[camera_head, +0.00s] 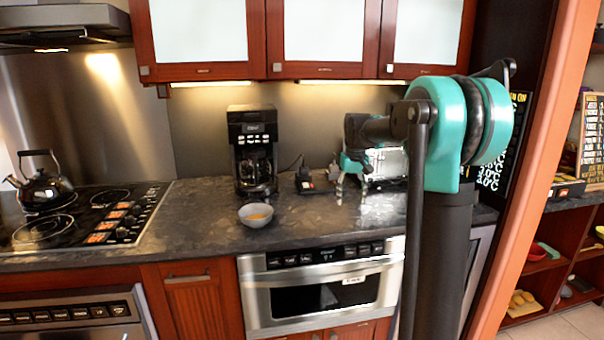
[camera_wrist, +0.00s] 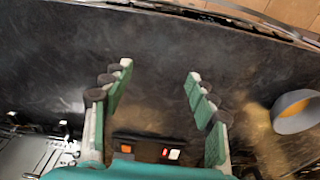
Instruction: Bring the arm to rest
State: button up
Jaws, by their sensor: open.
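My gripper (camera_head: 352,184) points down over the dark countertop, in front of the shiny metal toaster at the right. In the wrist view, my gripper (camera_wrist: 160,70) has its two green fingers spread wide, with only bare counter between the tips. It is open and empty. My arm reaches in from the right side of the head view. The microwave drawer (camera_head: 322,292) under the counter looks shut.
A grey bowl (camera_head: 256,215) with something yellow inside stands near the counter's front edge; it also shows in the wrist view (camera_wrist: 297,112). A small black device (camera_head: 312,183), a coffee maker (camera_head: 253,150) and the toaster (camera_head: 387,165) stand behind. A kettle (camera_head: 40,186) is on the stove.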

jog(key=s+f+t, duration=0.1)
jog(key=s+f, duration=0.5)
jog(key=s, duration=0.5)
jog(key=s+d+f+m+t, duration=0.1)
jog(key=s+f, duration=0.6)
jog(key=s, duration=0.3)
jog(key=s+d+f+t, duration=0.1)
jog(key=s+f, duration=0.6)
jog(key=s, duration=0.4)
jog(key=shift+s+d+f+m, duration=0.15)
jog(key=shift+s+d+m, duration=0.1)
jog(key=shift+s+m, duration=0.05)
